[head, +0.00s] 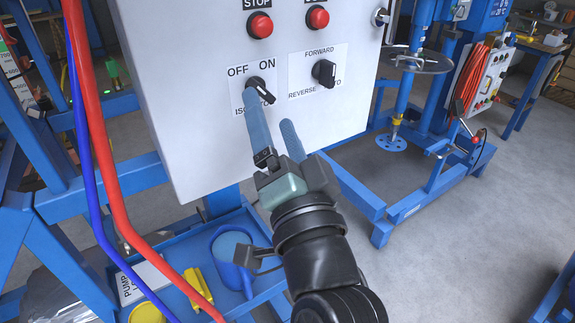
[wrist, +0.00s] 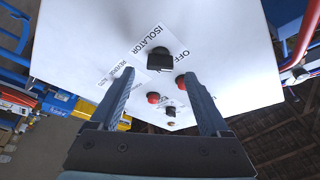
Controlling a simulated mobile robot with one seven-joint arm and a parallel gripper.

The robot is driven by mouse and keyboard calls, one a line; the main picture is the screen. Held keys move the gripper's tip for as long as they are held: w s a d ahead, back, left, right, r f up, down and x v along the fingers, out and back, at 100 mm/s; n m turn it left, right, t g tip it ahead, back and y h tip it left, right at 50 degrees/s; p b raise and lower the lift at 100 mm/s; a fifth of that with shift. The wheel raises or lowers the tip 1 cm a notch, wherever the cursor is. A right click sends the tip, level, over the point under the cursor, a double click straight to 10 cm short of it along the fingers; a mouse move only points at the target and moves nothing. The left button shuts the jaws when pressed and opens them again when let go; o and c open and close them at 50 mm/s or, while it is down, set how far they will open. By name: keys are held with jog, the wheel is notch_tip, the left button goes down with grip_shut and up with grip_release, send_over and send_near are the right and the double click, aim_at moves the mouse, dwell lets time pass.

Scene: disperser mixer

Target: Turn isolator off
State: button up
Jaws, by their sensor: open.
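The isolator switch (head: 261,89) is a black rotary knob on the white panel (head: 190,120), below the OFF and ON labels. Its handle lies diagonally, from upper left to lower right; I cannot tell which label it selects. In the wrist view a black knob (wrist: 160,59) shows between the OFF and ISOLATOR labels. My gripper (head: 271,110) is open, with its blue fingers pointing up at the panel. In the head view the left fingertip overlaps the ISOLATOR label just under the knob. In the wrist view the fingers (wrist: 159,75) stand apart with the knob between and beyond them.
A FORWARD/REVERSE switch (head: 324,72) sits right of the isolator. Red buttons (head: 259,25) (head: 318,17) are above. Red and blue hoses (head: 92,130) hang at left. A blue tray with a blue mug (head: 234,262) is below. Open floor lies to the right.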

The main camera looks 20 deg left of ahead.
jog(key=b+v, duration=0.1)
jog(key=v, duration=0.7)
jog(key=shift+s+d+b, duration=0.15)
jog(key=shift+s+b, duration=0.15)
jog(key=shift+b, duration=0.05)
jog(key=shift+f, duration=0.1)
